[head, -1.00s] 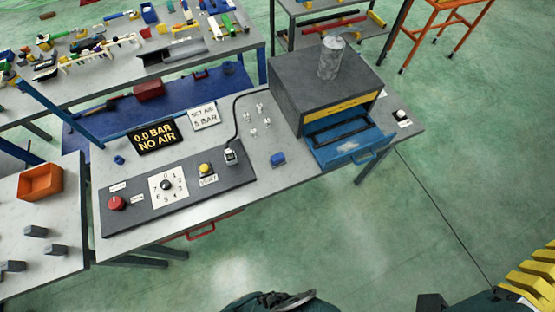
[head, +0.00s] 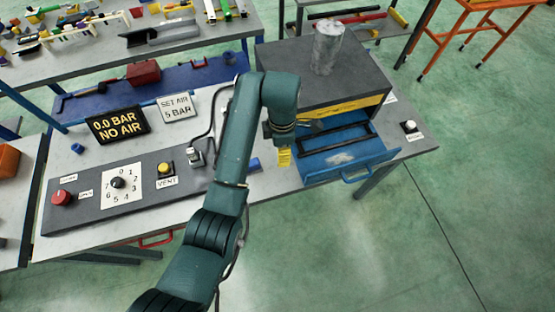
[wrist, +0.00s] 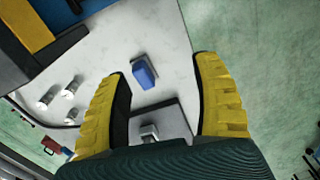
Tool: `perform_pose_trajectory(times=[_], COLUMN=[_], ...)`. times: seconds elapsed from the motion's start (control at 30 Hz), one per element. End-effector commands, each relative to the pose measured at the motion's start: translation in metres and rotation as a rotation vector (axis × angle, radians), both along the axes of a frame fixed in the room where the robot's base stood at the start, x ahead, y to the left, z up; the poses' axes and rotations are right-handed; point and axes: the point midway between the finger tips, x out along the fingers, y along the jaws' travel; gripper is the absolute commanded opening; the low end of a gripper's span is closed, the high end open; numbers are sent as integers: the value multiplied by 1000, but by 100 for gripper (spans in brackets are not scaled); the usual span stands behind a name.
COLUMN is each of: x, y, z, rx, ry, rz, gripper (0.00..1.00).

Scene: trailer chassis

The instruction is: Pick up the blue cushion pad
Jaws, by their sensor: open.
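The blue cushion pad (wrist: 144,73) lies on the light grey bench top (wrist: 160,38) in the wrist view, apart from my fingers and nearer the left one. In the head view the pad (head: 254,165) shows only partly beside my forearm, which covers the rest. My gripper (wrist: 163,70) is open and empty, its yellow fingers either side of the pad in the picture. In the head view my gripper (head: 284,157) hangs over the bench near the blue drawer (head: 345,158), with one yellow finger visible.
A grey box (head: 365,75) with a cylinder (head: 327,48) on top stands behind the open drawer. The control panel (head: 140,178) is at the left. Several small pale fittings (wrist: 73,85) stand left of the pad in the wrist view.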

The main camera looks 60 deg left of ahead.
Motion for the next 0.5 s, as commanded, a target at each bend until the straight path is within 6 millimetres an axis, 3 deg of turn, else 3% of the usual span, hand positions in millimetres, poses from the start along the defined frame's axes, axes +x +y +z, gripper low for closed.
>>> perform_pose_trajectory(times=[0.03,0.1,0.17,0.27,0.5], x=[-19,-38,-50,-59,-59], y=[31,62,77,85,85], z=[-18,-17,-16,-24,-75], rx=[-1,14,21,21,20], ry=[-1,-15,-20,-20,-19], rz=[68,134,171,193,190], gripper=[66,66,66,66,66])
